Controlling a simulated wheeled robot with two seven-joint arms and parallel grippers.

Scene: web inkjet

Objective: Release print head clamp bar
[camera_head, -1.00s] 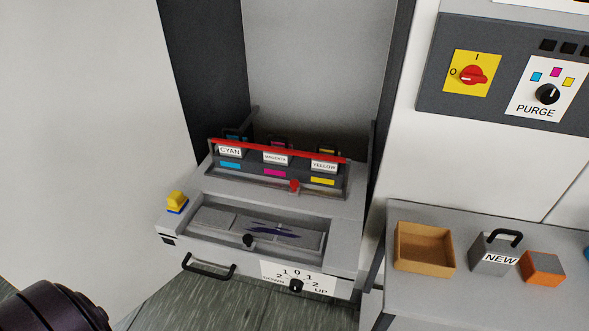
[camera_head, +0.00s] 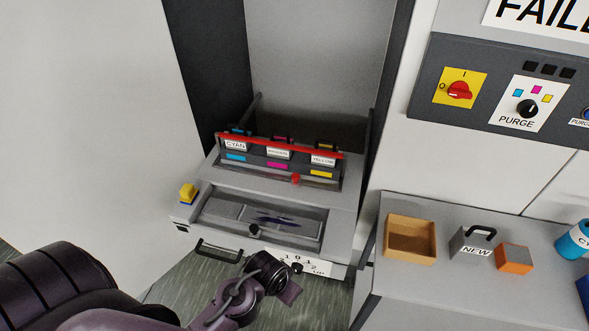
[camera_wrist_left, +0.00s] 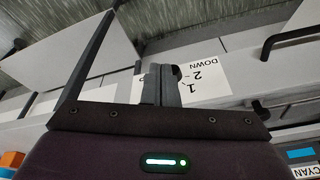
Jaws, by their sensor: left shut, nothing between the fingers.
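The red clamp bar (camera_head: 280,147) lies across the tops of the cyan, magenta and yellow print heads in the machine bay. A red knob (camera_head: 295,179) sits in front of the heads, below the bar. My left gripper (camera_head: 287,291) is low in front of the machine, near the dial plate (camera_head: 317,267), well below and apart from the bar. In the left wrist view its fingers (camera_wrist_left: 161,76) are shut and empty, by the plate marked DOWN and a black knob (camera_wrist_left: 177,71). Contact with that knob cannot be told. My right gripper is not in view.
A black drawer handle (camera_head: 218,250) and a yellow block (camera_head: 187,192) are at the machine's left front. The control panel (camera_head: 500,75) is above.

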